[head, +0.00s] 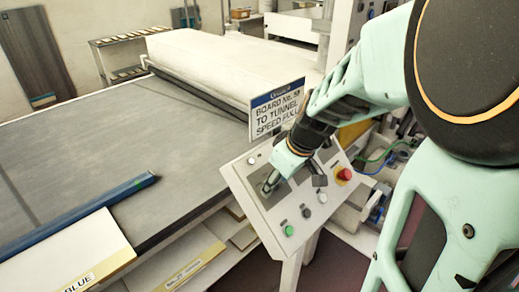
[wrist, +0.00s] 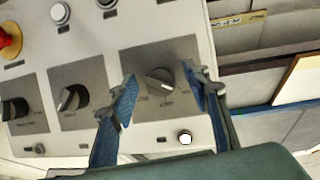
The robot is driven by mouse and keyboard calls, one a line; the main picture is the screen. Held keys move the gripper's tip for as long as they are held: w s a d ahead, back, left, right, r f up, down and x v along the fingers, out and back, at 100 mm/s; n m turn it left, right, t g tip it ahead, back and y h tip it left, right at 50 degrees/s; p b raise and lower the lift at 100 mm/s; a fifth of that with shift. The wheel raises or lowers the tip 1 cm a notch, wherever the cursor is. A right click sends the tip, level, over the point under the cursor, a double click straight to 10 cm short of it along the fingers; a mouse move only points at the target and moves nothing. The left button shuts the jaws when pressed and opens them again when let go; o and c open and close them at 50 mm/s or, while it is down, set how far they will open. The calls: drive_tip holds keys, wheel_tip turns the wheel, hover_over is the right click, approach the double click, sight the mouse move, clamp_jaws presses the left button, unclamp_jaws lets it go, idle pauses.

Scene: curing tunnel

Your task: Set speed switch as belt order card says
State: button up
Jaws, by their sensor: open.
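The belt order card (head: 277,108) stands behind the control panel in the head view. It reads "BOARD No.", a number I cannot read surely, then "TO TUNNEL SPEED" and a last word too blurred to be sure of. A rotary switch (wrist: 159,80) on a dark plate lies between my fingertips in the wrist view. Its pointer is tilted, and its position labels are too small to read. My gripper (wrist: 162,84) is open, one finger on each side of this knob, with no clear contact. In the head view my gripper (head: 271,180) is over the panel's left part.
The sloped control panel (head: 262,204) also carries two more rotary knobs (wrist: 73,98) (wrist: 16,108), a red mushroom button (head: 344,174) and a green button (head: 289,230). A wide grey belt (head: 130,135) lies left, with a blue bar (head: 95,205) and a board marked BLUE (head: 85,250).

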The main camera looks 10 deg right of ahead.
drive_tip(key=c, duration=1.2)
drive_tip(key=shift+o, duration=0.2)
drive_tip(key=shift+m, duration=0.3)
drive_tip(key=m+g+y+b, duration=0.1)
drive_tip(key=m, duration=0.3)
drive_tip(key=shift+w+y, duration=0.1)
drive_tip(key=shift+y, duration=0.3)
drive_tip(key=m+y, duration=0.1)
drive_tip(key=m, duration=0.1)
drive_tip(key=m+b, duration=0.1)
drive_tip(key=m, duration=0.1)
drive_tip(key=shift+d+m+g+y, duration=0.15)
drive_tip(key=shift+m+g+y, duration=0.15)
drive_tip(key=shift+y, duration=0.1)
drive_tip(key=m+y+b, duration=0.2)
drive_tip(key=m, duration=0.3)
drive_tip(key=shift+d+m, duration=0.1)
drive_tip(key=shift+m, duration=0.3)
drive_tip(key=m+t+y, duration=0.1)
drive_tip(key=m, duration=0.2)
drive_tip(key=m+t+y+b, duration=0.1)
drive_tip(key=m, duration=0.2)
drive_tip(key=shift+m+t, duration=0.3)
